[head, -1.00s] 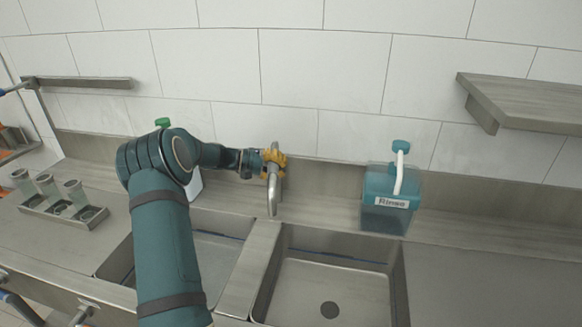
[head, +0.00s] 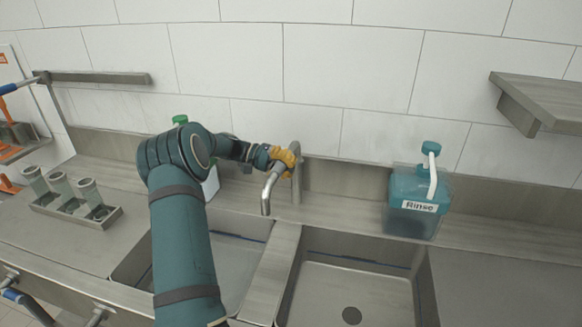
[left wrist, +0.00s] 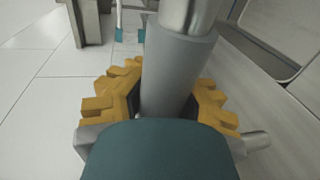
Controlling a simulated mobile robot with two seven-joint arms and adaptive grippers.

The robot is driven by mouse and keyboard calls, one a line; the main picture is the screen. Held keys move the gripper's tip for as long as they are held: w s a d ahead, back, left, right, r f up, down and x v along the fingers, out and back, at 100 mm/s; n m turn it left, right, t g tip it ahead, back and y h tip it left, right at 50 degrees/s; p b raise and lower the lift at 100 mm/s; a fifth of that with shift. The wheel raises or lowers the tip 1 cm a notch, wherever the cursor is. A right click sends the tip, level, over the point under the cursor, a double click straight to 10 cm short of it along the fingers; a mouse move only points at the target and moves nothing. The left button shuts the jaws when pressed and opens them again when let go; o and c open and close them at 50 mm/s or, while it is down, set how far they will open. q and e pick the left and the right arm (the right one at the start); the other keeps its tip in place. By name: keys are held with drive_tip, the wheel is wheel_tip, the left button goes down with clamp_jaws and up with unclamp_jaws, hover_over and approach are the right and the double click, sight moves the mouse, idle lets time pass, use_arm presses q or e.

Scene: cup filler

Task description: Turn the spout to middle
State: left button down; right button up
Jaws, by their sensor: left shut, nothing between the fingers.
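The metal spout (head: 267,192) bends down from the faucet post (head: 297,186) behind the sinks. It points left of the post, its tip near the back right corner of the left basin, close to the divider (head: 275,275). My left gripper (head: 286,157) has orange fingers and is at the upper end of the spout, against it. In the left wrist view, the grey pipe (left wrist: 175,80) runs between the orange finger pads and hides the fingertips. The gripper is shut without a grasp on the pipe. My right gripper is not in view.
A teal rinse container (head: 415,207) stands right of the faucet. A bottle with a green cap (head: 180,119) is behind my left arm. Cups in a metal rack (head: 75,210) stand at left. A shelf (head: 540,95) juts out at upper right. The right basin (head: 355,290) is empty.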

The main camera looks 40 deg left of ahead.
use_arm(q)
drive_tip(key=shift+w+r, duration=0.1)
drive_tip(key=shift+r, duration=0.25)
drive_tip(key=c, duration=0.6)
unclamp_jaws()
drive_tip(key=shift+d+f, duration=0.1)
drive_tip(key=shift+f, duration=0.1)
drive_tip(key=shift+s+a, duration=0.3)
drive_tip(key=shift+a, duration=0.2)
drive_tip(key=v, duration=1.1)
drive_tip(key=shift+d, duration=0.1)
